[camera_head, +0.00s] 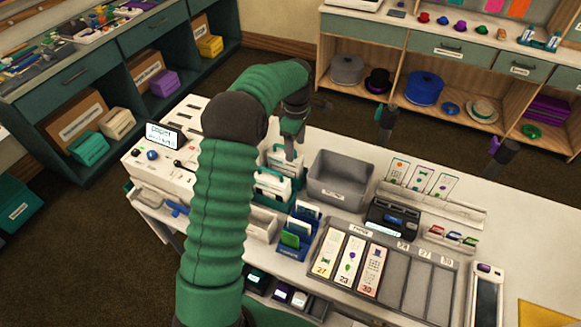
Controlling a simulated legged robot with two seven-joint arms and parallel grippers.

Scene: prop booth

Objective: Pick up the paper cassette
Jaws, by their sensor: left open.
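Two white-and-green boxy units stand on the white table, partly behind my left arm; they look like paper cassettes, but I cannot read any label on them. The rear cassette (280,162) has its top close under my gripper. The front cassette (272,186) stands just nearer to me. My left gripper (291,148) is open and points down above the rear cassette. I cannot tell whether its fingers touch it. My right gripper is not in view.
A grey bin (341,181) stands just right of the cassettes. A white control panel with a small screen (164,135) is at left. A blue card holder (294,238), a dark device (391,219) and a slotted card tray (383,274) fill the front. Dark posts (386,118) rise along the back edge.

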